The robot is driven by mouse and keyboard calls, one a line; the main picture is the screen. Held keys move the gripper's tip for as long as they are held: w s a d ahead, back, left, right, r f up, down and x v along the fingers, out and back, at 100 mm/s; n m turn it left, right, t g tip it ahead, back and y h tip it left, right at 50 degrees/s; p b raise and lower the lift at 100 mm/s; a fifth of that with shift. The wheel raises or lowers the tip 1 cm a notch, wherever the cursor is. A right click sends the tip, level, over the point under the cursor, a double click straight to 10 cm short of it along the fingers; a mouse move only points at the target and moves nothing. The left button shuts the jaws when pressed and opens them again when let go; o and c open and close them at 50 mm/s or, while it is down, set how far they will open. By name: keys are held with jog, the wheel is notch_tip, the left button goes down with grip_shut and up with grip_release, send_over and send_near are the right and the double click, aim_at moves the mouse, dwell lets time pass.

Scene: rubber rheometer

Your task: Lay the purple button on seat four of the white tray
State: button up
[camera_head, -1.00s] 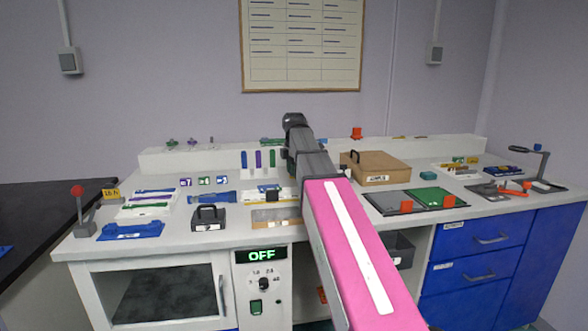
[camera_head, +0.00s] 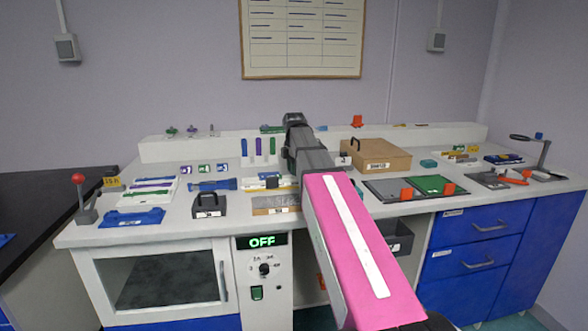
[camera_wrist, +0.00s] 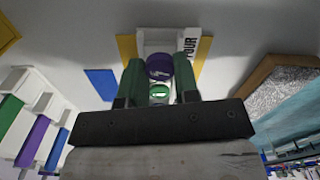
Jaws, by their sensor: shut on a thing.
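The purple button (camera_wrist: 159,66) is between the green fingertips of my gripper (camera_wrist: 159,75) in the wrist view. The gripper is shut on it. A white seat (camera_wrist: 160,40) with the label FOUR beside it lies just beyond the button, with yellow strips on both sides. I cannot tell whether the button touches the seat. A green round piece with a white mark (camera_wrist: 160,91) shows between the fingers, nearer the palm. In the head view my arm hides the gripper and the button.
In the wrist view, a white rack with green, purple and blue strips (camera_wrist: 33,142) is at left and a tan-edged box (camera_wrist: 285,80) at right. In the head view, a brown box (camera_head: 375,156) and a green mat (camera_head: 432,184) are right of my arm.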

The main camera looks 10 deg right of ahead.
jog(key=shift+f, duration=0.6)
jog(key=o, duration=0.9)
notch_tip(320, 180, up, 11)
jog(key=shift+f, duration=0.1)
dwell(0.3)
